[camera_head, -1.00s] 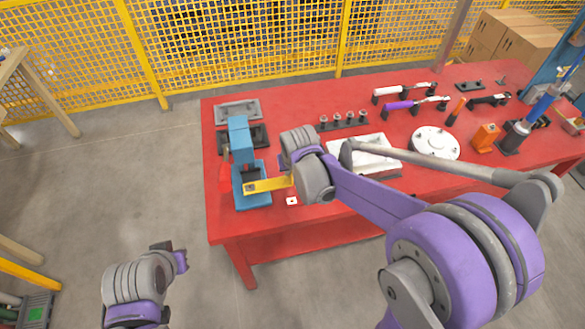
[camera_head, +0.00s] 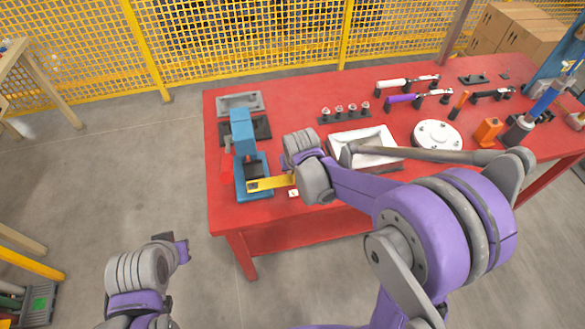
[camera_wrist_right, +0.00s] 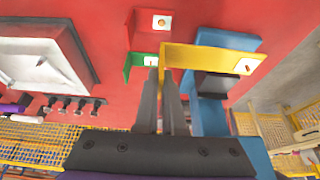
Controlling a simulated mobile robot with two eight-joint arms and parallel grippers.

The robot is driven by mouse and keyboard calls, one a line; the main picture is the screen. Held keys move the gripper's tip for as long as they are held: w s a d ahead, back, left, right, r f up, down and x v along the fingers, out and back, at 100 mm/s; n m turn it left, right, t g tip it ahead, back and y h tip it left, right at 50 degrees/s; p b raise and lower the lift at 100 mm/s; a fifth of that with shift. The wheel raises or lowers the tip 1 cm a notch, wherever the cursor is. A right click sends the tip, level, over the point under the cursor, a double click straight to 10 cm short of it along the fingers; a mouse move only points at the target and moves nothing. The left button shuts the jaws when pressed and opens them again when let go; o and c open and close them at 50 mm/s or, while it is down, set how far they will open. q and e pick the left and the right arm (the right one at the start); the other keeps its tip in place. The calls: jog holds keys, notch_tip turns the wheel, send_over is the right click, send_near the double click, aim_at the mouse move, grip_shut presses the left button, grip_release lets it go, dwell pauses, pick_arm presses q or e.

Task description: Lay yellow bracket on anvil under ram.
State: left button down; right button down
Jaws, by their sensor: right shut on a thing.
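The blue press (camera_head: 242,136) stands at the table's left end, its upright head above a blue base (camera_head: 256,194). My right gripper (camera_wrist_right: 160,90) is shut on the yellow bracket (camera_head: 272,182), holding it at its right end, right of the press. The bracket's flat arm (camera_wrist_right: 210,58) points left, its holed end over the front of the press base. In the right wrist view, a dark block (camera_wrist_right: 218,86) of the press lies beside that end. I cannot tell whether the bracket touches the anvil. My left gripper (camera_head: 178,248) hangs off the table, its jaws unclear.
A red bracket (camera_wrist_right: 152,24) and a green piece (camera_wrist_right: 142,62) lie close to my right fingers. A white tray (camera_head: 345,157), a row of small pegs (camera_head: 344,112) and a round white flange (camera_head: 438,135) stand to the right on the red table (camera_head: 300,222). Yellow fencing is behind.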

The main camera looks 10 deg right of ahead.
jog(key=shift+w, duration=0.1)
pick_arm(q)
jog(key=shift+s+f, duration=0.2)
jog(key=shift+f, duration=0.05)
pick_arm(e)
jog(key=w, duration=0.3)
jog(key=shift+w, duration=0.15)
dwell(0.4)
jog(key=shift+w, duration=0.15)
pick_arm(q)
jog(key=shift+s+f+b, duration=0.1)
jog(key=shift+f+b, duration=0.05)
jog(key=shift+b, duration=0.15)
pick_arm(e)
jog(key=shift+w, duration=1.65)
pick_arm(q)
jog(key=shift+s+f, duration=0.1)
jog(key=shift+f, duration=0.1)
pick_arm(e)
jog(key=shift+f, duration=0.1)
jog(key=shift+s, duration=0.1)
pick_arm(q)
jog(key=shift+s+f, duration=0.1)
jog(key=shift+f, duration=0.1)
pick_arm(e)
jog(key=shift+f, duration=0.15)
